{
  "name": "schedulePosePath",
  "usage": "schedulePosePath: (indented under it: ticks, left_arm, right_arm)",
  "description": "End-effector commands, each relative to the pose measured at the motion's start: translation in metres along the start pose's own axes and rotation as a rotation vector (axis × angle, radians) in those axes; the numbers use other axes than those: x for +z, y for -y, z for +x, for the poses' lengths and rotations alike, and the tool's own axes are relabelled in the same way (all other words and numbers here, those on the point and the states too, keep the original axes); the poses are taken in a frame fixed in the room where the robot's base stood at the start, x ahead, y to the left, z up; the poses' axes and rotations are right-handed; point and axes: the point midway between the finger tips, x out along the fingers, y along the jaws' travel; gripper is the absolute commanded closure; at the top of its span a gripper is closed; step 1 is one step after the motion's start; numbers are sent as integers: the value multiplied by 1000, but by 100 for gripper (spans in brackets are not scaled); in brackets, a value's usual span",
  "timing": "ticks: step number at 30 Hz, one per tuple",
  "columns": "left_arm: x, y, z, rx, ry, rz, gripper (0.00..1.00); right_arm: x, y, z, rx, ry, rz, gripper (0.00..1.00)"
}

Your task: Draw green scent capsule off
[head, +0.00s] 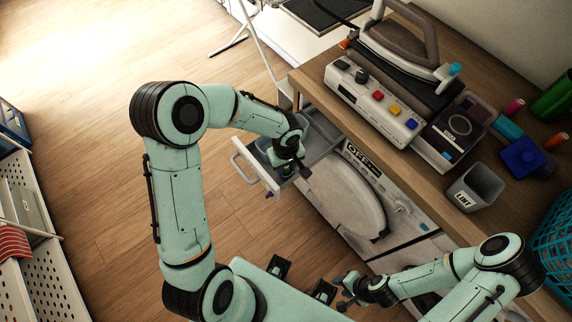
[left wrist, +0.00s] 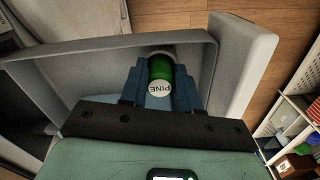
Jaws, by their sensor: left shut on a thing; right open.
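The green scent capsule (left wrist: 160,69), with a white end lettered PINE, sits between the two blue fingers of my left gripper (left wrist: 159,84) in the left wrist view. My left gripper is shut on it, inside or just above the pulled-out grey drawer (left wrist: 97,52). I cannot tell whether the capsule touches the drawer floor. In the head view my left gripper (head: 283,172) is over the open drawer (head: 322,139), near its white front, and hides the capsule. My right gripper (head: 345,291) is open and empty, low in front of the machine.
A white machine with a round door (head: 345,197) stands under the wooden counter (head: 436,186). The counter carries an iron (head: 397,45), a button panel (head: 378,98) and a grey LINT cup (head: 474,188). Open wooden floor (head: 105,190) lies to the left.

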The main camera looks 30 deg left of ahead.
Motion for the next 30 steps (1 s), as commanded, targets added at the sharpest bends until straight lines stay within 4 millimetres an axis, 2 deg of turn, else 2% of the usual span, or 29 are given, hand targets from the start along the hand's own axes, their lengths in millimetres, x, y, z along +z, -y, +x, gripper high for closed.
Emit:
schedulePosePath:
  ticks: [30]
  left_arm:
    - [0,0,-12,0,0,0,98]
  right_arm:
    - [-1,1,-2,0,-1,0,60]
